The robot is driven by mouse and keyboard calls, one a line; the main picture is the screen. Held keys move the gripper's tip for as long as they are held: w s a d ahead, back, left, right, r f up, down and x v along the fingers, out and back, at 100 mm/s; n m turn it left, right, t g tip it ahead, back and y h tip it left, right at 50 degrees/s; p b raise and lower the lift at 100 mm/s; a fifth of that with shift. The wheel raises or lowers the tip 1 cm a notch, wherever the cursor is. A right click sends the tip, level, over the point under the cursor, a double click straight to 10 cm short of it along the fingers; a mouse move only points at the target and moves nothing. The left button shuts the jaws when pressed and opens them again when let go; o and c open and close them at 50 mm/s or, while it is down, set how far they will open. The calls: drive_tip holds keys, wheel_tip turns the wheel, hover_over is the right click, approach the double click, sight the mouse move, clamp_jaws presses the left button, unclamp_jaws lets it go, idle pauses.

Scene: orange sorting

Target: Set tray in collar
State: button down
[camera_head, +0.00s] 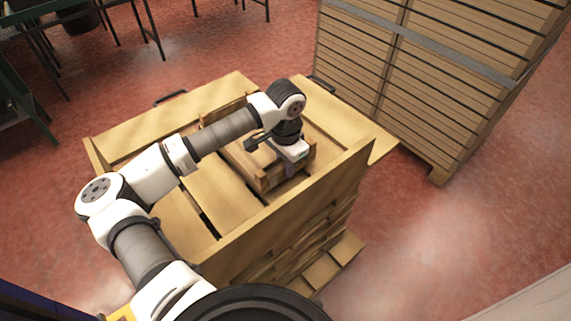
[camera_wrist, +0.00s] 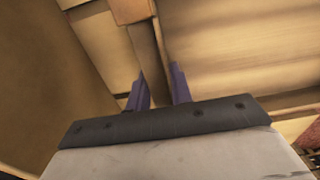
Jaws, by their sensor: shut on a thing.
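The collar is a wooden frame with upright plank walls (camera_head: 300,205) on top of a pallet stack; slats show inside it. The tray (camera_head: 262,183), a smaller brown wooden box with corner blocks, is within the collar's outline, towards its right part. I cannot tell whether it rests on the slats or hangs just above them. My gripper (camera_head: 290,168) is at the tray's near side and shut on its wall. In the wrist view, the two bluish fingers (camera_wrist: 160,88) straddle the wooden edge, below a corner block (camera_wrist: 132,10). My arm hides part of the tray.
A tall strapped stack of wooden slats (camera_head: 440,80) stands behind to the right on its own pallet. Dark green tables (camera_head: 15,95) stand at the back left. The collar's left part holds only bare slats (camera_head: 215,185). Red floor is open around the stack.

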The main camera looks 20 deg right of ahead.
drive_tip(key=shift+f+b, duration=0.35)
drive_tip(key=shift+b, duration=0.1)
drive_tip(key=c, duration=1.3)
unclamp_jaws()
drive_tip(key=shift+o, duration=0.2)
drive_tip(key=shift+r, duration=0.15)
drive_tip(key=r+p, duration=0.2)
drive_tip(key=shift+p, duration=0.3)
wheel_tip(320, 180, up, 11)
drive_tip(key=shift+b, duration=0.3)
